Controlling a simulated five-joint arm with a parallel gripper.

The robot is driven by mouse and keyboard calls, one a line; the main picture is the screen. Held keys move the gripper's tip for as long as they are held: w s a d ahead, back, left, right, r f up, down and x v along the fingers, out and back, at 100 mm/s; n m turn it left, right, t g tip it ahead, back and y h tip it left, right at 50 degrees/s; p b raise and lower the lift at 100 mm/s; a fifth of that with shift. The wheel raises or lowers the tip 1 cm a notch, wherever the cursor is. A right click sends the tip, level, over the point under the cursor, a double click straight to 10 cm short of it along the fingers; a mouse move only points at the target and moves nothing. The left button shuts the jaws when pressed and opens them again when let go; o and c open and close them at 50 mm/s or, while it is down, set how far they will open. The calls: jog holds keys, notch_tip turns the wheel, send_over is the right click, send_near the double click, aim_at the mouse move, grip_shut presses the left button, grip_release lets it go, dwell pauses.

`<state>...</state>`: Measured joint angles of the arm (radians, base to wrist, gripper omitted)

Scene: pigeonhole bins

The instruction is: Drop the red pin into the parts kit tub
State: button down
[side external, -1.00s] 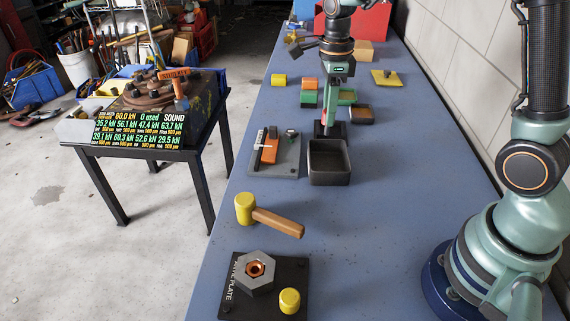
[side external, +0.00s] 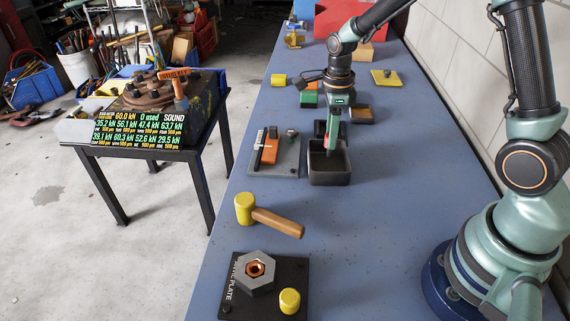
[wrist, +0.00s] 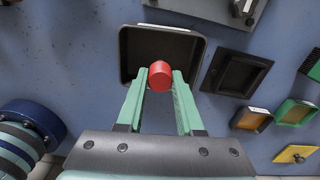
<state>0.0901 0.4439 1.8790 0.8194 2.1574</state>
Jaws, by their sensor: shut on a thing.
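The red pin (wrist: 160,75) is held between the two green fingers of my gripper (wrist: 159,82), its round end facing the wrist camera. A dark open tub (side external: 330,179), which I take for the parts kit tub, stands on the blue bench; it also shows in the wrist view (wrist: 126,55). In the side view my gripper (side external: 331,147) points down over the tub, its tips at about the opening. In the wrist view the pin covers part of the tub's inside. The pin is hard to make out in the side view.
A dark square tray (wrist: 240,75) sits right beside the tub. A grey plate with an orange block (side external: 270,151) lies to its left. Small green and orange bins (wrist: 295,112) stand farther back. A yellow-headed mallet (side external: 270,216) lies in front, with clear bench between.

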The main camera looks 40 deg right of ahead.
jog(key=shift+f, duration=0.35)
jog(key=shift+c, duration=2.3)
grip_release()
jog(key=shift+r, duration=0.2)
jog(key=shift+r, duration=1.35)
